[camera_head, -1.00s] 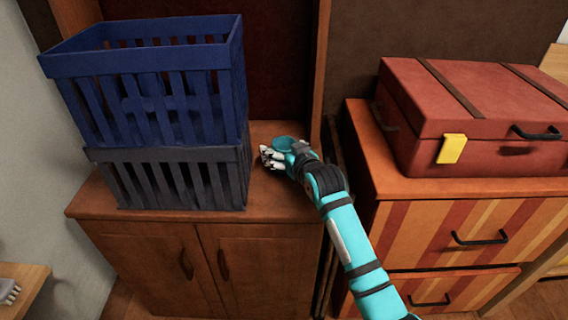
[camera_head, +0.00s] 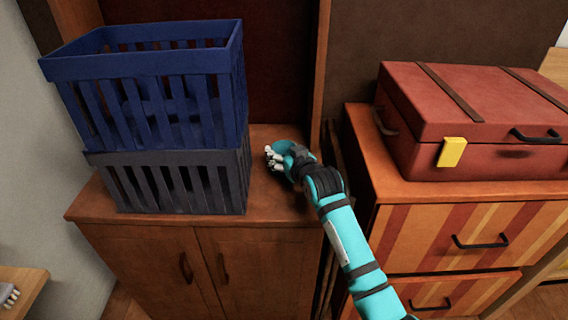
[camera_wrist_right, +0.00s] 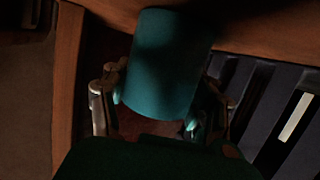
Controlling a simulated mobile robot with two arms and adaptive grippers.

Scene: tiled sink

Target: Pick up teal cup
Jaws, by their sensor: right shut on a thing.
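The teal cup (camera_wrist_right: 165,58) fills the middle of the right wrist view, between the two fingers of my right gripper (camera_wrist_right: 162,85). The gripper is shut on it, with a finger at each side. In the head view my right gripper (camera_head: 274,158) is at the top of the wooden cabinet, right of the stacked crates. The cup (camera_head: 284,147) is mostly hidden there by the gripper and arm. I cannot tell whether the cup touches the cabinet top.
A blue crate (camera_head: 150,68) stands on a grey crate (camera_head: 180,158), close left of the gripper. The wooden cabinet (camera_head: 235,240) has a tall side panel (camera_head: 319,80) behind right. A red suitcase (camera_head: 430,95) lies on the striped drawer unit (camera_head: 430,230) at right.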

